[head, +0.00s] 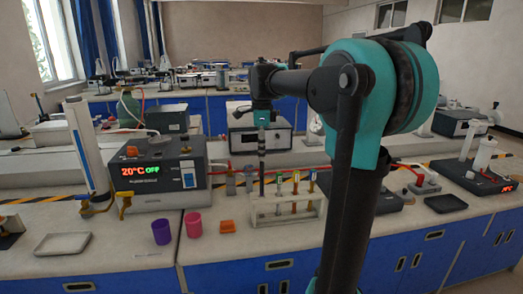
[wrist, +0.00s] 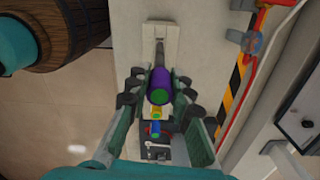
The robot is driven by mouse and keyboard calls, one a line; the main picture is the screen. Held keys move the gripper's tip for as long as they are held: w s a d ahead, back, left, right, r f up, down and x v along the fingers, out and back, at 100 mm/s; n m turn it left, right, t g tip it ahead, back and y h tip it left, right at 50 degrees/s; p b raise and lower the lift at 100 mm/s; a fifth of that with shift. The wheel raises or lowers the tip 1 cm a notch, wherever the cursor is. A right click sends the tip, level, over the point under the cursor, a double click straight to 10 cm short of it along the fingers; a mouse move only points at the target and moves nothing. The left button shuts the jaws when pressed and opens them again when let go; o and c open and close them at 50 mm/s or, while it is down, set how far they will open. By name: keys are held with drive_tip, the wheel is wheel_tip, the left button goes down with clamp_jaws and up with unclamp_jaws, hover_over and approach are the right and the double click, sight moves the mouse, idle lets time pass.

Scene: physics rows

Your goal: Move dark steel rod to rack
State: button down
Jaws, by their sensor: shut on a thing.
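My gripper (head: 262,126) points down above the left end of the white rack (head: 288,217) and is shut on a thin dark rod (head: 262,163). The rod hangs upright, its lower end at the rack's left side; I cannot tell whether it is in a hole. In the wrist view my gripper (wrist: 160,97) has its fingers on both sides of the rod, whose near end looks purple with a green face (wrist: 159,96). The pale rack (wrist: 162,36) lies beyond it. Several tubes with coloured tops (head: 295,183) stand in the rack's middle and right.
Small grey-topped pieces (head: 230,181) stand left of the rack. A purple cup (head: 161,231), a pink cup (head: 193,224) and an orange block (head: 228,227) stand at the front left. A heater box (head: 160,175) is behind them. A white tray (head: 62,243) lies far left.

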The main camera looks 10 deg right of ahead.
drive_tip(key=shift+f, duration=1.1)
drive_tip(key=shift+f, duration=1.5)
drive_tip(key=shift+f, duration=2.7)
drive_tip(key=c, duration=1.3)
unclamp_jaws()
drive_tip(key=shift+o, duration=0.7)
